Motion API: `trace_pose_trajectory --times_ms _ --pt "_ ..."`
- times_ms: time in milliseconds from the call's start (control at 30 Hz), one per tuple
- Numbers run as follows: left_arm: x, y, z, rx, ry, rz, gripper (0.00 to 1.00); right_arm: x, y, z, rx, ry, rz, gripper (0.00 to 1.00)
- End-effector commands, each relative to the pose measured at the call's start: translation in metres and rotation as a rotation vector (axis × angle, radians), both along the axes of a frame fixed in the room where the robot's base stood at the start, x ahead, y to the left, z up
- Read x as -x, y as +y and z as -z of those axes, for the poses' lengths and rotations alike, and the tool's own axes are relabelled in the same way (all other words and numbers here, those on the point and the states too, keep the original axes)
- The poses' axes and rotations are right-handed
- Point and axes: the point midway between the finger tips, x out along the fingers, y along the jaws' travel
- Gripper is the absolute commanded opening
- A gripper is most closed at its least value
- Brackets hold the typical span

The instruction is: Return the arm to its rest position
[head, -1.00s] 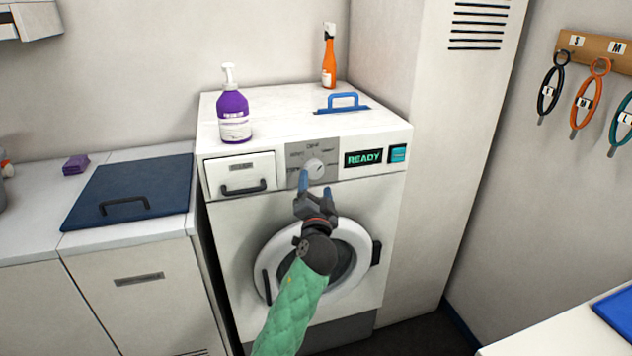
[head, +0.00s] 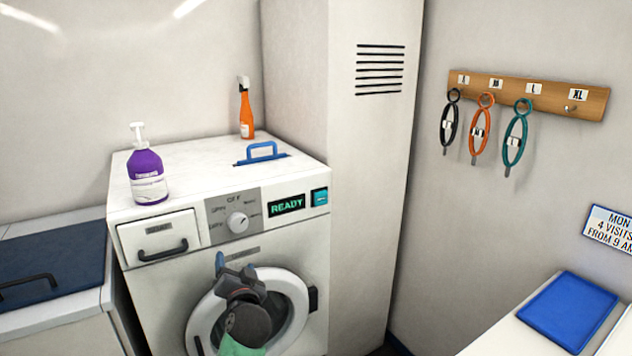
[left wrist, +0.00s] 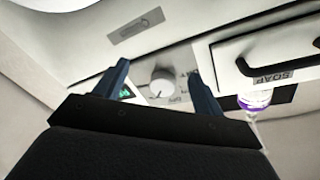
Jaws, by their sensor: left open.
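My left gripper (head: 236,267) is in front of the white washing machine (head: 160,300), below its control panel and over the top of the round door (head: 297,290). Its blue-tipped fingers are apart with nothing between them. In the left wrist view the open fingers (left wrist: 157,90) show, with the dial (left wrist: 163,83) beyond them and apart from them. My right gripper is not in view.
The closed soap drawer (head: 158,237) has a dark handle. Loops hang from a wooden rack (head: 527,88). A blue mat (head: 568,308) lies on the right counter.

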Motion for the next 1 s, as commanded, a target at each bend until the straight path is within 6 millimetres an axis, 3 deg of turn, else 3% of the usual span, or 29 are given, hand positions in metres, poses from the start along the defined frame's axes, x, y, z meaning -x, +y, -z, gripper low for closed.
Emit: trace_pose_trajectory --times_ms 267,367,567,700,1000 --pt "0.026 -0.013 0.037 0.310 0.232 0.035 0.70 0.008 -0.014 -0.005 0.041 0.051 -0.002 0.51" --pt "0.046 -0.025 0.060 0.402 0.342 0.064 0.70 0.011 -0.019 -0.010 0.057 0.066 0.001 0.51" --pt "0.107 -0.053 0.114 0.556 0.592 0.129 0.70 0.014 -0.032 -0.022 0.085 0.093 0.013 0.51" --pt "0.160 -0.070 0.148 0.633 0.756 0.170 0.70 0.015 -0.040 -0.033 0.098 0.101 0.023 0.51" --pt "0.268 -0.094 0.203 0.734 0.997 0.223 0.70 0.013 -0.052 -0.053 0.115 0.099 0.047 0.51"
